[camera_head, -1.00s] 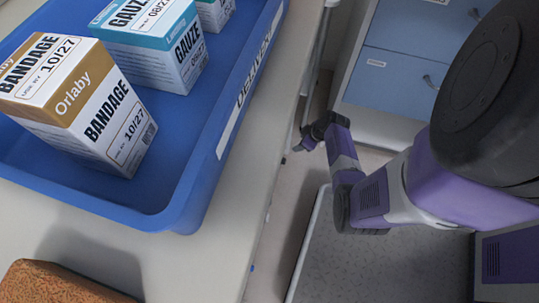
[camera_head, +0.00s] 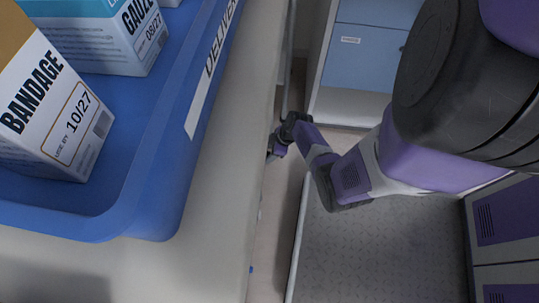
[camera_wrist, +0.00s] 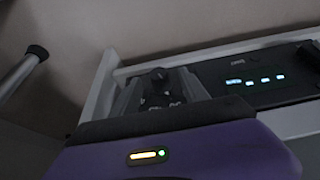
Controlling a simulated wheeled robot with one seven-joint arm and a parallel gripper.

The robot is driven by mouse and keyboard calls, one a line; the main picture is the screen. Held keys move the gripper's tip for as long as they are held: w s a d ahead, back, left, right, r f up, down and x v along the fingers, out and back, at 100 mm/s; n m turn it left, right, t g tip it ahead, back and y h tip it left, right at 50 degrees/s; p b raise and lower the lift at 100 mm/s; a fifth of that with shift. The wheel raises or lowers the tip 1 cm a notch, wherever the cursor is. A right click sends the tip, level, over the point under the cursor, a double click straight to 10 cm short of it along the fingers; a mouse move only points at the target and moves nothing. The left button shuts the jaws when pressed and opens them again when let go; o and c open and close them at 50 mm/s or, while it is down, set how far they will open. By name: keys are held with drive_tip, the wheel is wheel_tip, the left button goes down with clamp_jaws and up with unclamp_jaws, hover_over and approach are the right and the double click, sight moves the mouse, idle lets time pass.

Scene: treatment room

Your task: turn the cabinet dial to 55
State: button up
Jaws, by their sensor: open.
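I cannot make out a cabinet dial or a 55 mark in either view. In the head view, a cabinet with blue drawer fronts (camera_head: 368,57) stands at the back, with only its lower part in the picture. My gripper (camera_head: 273,150) is small and dark at the end of the purple and grey arm, beside the counter's edge and partly hidden by it. It is open, and I see nothing between its fingers. The wrist view shows a dark panel with small lit displays (camera_wrist: 258,79) at the right. Whether it belongs to the cabinet is unclear.
A blue tray (camera_head: 160,185) on the pale counter (camera_head: 205,225) holds a bandage box (camera_head: 50,110) and a gauze box (camera_head: 105,40). The counter's edge runs close beside my gripper. The wrist view also shows a pale rail (camera_wrist: 200,49) and a dark-tipped rod (camera_wrist: 22,65).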

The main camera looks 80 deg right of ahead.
drive_tip(key=shift+w+f, duration=0.15)
drive_tip(key=shift+f, duration=0.25)
clamp_jaws()
